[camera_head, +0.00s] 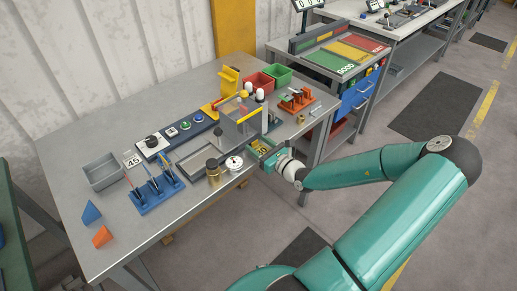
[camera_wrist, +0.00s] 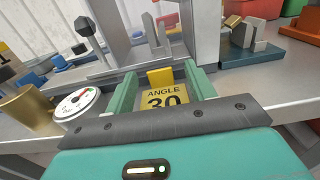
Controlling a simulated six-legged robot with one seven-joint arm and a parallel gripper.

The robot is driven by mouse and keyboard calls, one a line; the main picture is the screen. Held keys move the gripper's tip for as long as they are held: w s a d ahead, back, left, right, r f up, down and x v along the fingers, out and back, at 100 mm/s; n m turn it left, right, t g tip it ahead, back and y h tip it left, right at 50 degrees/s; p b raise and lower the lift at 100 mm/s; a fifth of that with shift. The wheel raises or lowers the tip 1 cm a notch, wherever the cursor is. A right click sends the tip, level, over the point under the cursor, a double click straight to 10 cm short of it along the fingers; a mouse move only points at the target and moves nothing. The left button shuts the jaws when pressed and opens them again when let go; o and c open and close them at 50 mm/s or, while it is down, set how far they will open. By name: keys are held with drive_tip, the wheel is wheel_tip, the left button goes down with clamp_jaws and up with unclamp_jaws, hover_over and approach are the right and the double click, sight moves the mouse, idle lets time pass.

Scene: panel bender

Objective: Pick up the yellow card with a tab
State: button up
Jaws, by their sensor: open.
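The yellow card (camera_wrist: 164,97) reads "ANGLE 30" in black and has a plain yellow tab (camera_wrist: 160,76) at its far edge. My gripper (camera_wrist: 160,73) is open, with one green finger on each side of the card in the wrist view. Small gaps show beside the tab, and the card's near part is hidden by my gripper's body. In the head view the card (camera_head: 262,150) shows at the bench's right edge, with my gripper (camera_head: 264,147) around it. I cannot tell what the card rests on.
A white dial gauge (camera_head: 234,163) and a brass cylinder (camera_head: 213,172) stand left of my gripper. A small bending machine (camera_head: 243,120) stands just behind it. An orange fixture (camera_head: 297,100) and red bin (camera_head: 258,82) are farther back.

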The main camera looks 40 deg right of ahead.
drive_tip(key=shift+c, duration=0.4)
drive_tip(key=c, duration=1)
drive_tip(key=shift+o, duration=0.2)
drive_tip(key=shift+r, duration=0.1)
